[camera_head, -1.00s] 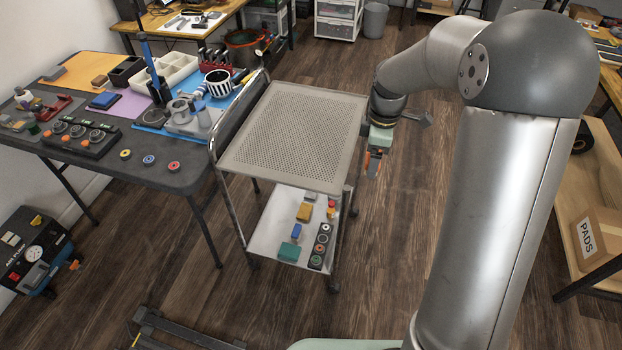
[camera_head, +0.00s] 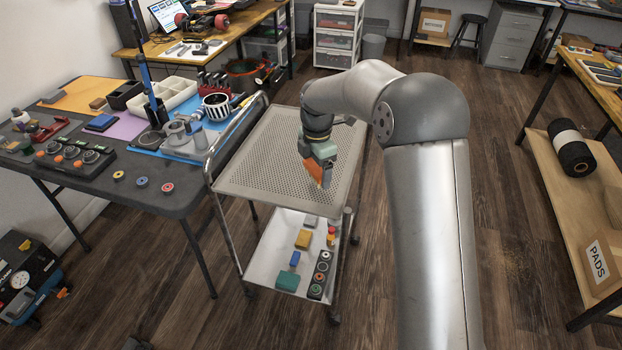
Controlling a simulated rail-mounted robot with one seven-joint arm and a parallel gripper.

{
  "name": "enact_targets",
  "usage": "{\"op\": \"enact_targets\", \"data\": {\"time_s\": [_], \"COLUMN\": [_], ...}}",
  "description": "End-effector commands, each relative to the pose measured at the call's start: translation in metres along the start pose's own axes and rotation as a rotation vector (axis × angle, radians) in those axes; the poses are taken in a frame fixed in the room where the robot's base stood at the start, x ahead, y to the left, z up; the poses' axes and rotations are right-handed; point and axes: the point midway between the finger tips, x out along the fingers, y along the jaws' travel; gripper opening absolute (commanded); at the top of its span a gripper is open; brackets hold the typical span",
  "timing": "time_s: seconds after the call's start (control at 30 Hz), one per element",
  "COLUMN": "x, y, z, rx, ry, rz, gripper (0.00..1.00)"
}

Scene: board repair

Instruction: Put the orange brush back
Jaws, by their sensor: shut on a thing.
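My gripper (camera_head: 318,160) hangs above the right part of the cart's perforated top, pointing down. It is shut on the orange brush (camera_head: 315,171), which shows below and beside the jaws. The brush's far side is partly hidden by the gripper, and I cannot tell whether it touches the cart top. A black-and-white striped cup (camera_head: 216,107) stands on the blue mat at the right end of the dark table, left of the cart.
The cart's perforated top (camera_head: 262,165) is otherwise clear. Its lower shelf (camera_head: 268,262) carries several small blocks and a strip of wheels. The cart's raised handle rail (camera_head: 228,135) stands between cart and table. The dark table (camera_head: 175,203) is crowded with tools and trays.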

Motion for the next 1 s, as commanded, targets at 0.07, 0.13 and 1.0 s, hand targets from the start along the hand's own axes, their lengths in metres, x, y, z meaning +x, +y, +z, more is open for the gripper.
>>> {"op": "enact_targets", "data": {"time_s": [0.07,0.13,1.0], "x": [0.008,0.011,0.055], "y": [0.006,0.009,0.017], "z": [-0.003,-0.003,-0.007], "rx": [-0.001,0.000,0.001], "ry": [0.000,0.000,0.000], "rz": [0.000,0.001,0.001], "gripper": [0.60,0.60,1.00]}}
